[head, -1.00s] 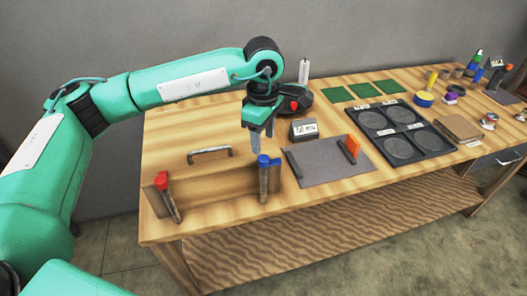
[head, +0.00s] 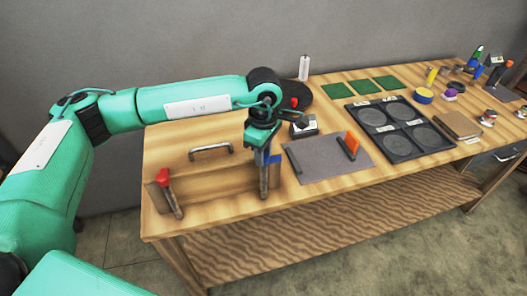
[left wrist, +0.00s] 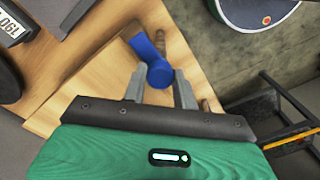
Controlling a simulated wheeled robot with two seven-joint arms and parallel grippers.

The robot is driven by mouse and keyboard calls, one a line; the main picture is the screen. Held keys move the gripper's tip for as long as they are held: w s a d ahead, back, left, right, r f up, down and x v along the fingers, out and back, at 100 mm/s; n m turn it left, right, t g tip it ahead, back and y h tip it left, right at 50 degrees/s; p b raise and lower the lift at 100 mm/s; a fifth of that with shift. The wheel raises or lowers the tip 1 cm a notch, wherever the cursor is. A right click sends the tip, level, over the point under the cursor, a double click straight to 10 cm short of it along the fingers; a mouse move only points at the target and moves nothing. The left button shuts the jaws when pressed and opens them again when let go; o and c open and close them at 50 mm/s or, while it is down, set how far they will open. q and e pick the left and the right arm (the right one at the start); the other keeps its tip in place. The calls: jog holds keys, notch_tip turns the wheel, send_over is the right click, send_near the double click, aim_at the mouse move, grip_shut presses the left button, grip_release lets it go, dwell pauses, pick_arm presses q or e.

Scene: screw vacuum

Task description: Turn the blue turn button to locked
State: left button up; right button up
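The blue turn button (head: 275,159) sits at the right end of the wooden panel at the table's front left. In the left wrist view the blue turn button (left wrist: 153,62) lies between my two fingers, its flat tab pointing to the upper left. My left gripper (head: 262,160) reaches down over it and partly hides it in the head view. A red turn button (head: 163,177) stands at the panel's left end. My right gripper is not in view.
The table's front edge is close to the buttons.

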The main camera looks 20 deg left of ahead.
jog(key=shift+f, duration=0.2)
pick_arm(q)
jog(key=shift+f+n+b, duration=0.1)
jog(key=shift+n+b, duration=0.2)
jog(key=shift+b, duration=0.1)
jog(key=n+b, duration=0.6)
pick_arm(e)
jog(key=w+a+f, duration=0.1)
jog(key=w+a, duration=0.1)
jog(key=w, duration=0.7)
pick_arm(q)
jog(key=n+b, duration=0.2)
jog(key=n, duration=0.1)
jog(key=shift+n+b, duration=0.3)
jog(key=n+b, duration=0.2)
jog(key=n, duration=0.3)
jog(key=shift+n+b, duration=0.3)
jog(key=shift+n, duration=0.1)
jog(key=shift+r+n, duration=0.2)
jog(key=shift+n, duration=0.9)
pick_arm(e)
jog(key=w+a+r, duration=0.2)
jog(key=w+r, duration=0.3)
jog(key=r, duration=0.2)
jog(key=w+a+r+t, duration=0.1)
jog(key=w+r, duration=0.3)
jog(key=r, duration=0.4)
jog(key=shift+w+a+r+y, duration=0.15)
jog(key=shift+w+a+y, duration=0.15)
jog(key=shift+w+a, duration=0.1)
